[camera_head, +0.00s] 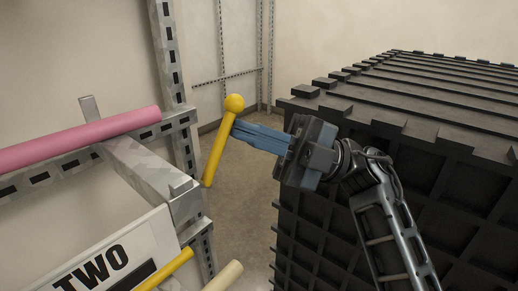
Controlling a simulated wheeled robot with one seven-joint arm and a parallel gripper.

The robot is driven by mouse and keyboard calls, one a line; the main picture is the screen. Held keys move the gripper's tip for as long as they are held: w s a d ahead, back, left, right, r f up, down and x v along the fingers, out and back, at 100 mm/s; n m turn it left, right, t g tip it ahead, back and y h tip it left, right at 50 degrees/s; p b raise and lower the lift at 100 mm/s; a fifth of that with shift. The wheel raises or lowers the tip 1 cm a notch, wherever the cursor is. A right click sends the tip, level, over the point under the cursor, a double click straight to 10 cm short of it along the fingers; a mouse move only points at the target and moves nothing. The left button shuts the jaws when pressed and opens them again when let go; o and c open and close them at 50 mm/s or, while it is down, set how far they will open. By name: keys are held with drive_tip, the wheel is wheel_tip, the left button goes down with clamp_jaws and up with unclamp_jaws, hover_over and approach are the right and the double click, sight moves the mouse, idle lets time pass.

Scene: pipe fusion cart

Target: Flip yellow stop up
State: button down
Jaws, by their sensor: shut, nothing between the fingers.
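The yellow stop (215,150) is a thin yellow rod with a round ball at its top end. It stands mostly upright, tilted with the ball to the right, at the right end of the metal cart frame (145,165). Its lower end is by the frame's corner. My gripper (236,131) comes in from the right with its blue fingers shut and empty. The fingertips are right beside the rod, just below the ball; I cannot tell whether they touch it.
A pink pipe (80,139) lies across the frame at left. Below are a sign reading TWO (95,268), a yellow bar (165,270) and a cream rod (224,276). A large black ribbed crate (430,130) fills the right side. Floor shows between crate and frame.

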drive_tip(key=r+n+h, duration=0.1)
drive_tip(key=s+a+n+h, duration=0.1)
drive_tip(key=n+h, duration=0.1)
drive_tip(key=shift+s+a+r, duration=0.1)
drive_tip(key=shift+s+r, duration=0.1)
drive_tip(key=shift+r, duration=0.3)
drive_tip(key=s+d+r+b, duration=0.1)
drive_tip(key=s+d+r, duration=0.1)
drive_tip(key=d+r, duration=0.8)
drive_tip(key=shift+s+d+r+b, duration=0.35)
drive_tip(key=shift+d+r, duration=0.05)
drive_tip(key=shift+d, duration=0.3)
